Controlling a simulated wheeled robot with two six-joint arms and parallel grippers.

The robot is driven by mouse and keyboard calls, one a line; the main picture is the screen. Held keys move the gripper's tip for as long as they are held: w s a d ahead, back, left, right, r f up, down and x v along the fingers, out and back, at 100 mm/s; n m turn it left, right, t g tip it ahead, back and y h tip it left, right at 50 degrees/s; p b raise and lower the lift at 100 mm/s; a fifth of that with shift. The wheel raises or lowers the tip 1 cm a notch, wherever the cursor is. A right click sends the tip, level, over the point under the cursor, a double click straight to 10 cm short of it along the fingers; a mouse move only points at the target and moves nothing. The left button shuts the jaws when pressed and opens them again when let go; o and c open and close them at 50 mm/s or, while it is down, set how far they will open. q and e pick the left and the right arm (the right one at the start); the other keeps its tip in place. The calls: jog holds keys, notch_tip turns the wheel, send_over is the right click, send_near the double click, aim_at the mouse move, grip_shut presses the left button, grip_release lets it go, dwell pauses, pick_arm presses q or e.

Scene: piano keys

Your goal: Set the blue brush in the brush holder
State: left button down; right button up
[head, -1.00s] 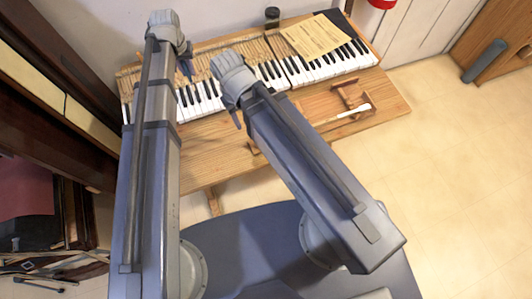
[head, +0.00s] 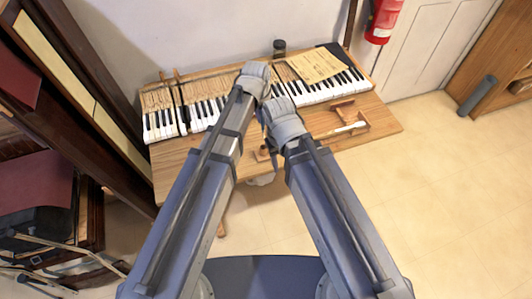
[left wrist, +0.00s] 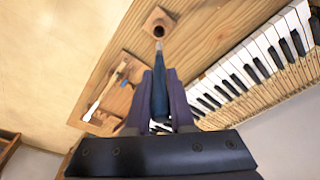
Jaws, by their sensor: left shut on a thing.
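The blue brush (left wrist: 158,90) is between the purple fingers of my left gripper (left wrist: 160,78), which is shut on it. Its narrow tip points towards the brush holder, a small wooden block (left wrist: 158,22) with a dark round hole. In the picture the tip ends just below the block; the brush does not look inserted. In the head view, the end of my left arm (head: 254,76) is over the keyboard and hides the brush. A small brown block near the table's front edge (head: 262,153) looks like the holder. My right gripper's fingers are mostly hidden behind its wrist (head: 284,122).
A wooden tray (head: 362,113) with a white-ended tool (head: 347,128) lies on the wooden table (head: 388,122), right of my arms. Piano keys (head: 325,88) run along the back, with a yellow sheet (head: 318,65) and dark jar (head: 279,47) behind. My two arms are close together.

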aim_at(263, 131)
pick_arm(q)
jog(key=shift+f+b, duration=3.05)
jog(key=shift+f, duration=0.1)
jog(key=shift+f, duration=0.1)
notch_tip(263, 131, down, 4)
jog(key=b, duration=0.3)
jog(key=shift+r+b, duration=0.25)
jog(key=shift+b, duration=0.1)
jog(key=shift+f, duration=0.2)
jog(key=c, duration=0.8)
grip_release()
jog(key=shift+r, duration=0.2)
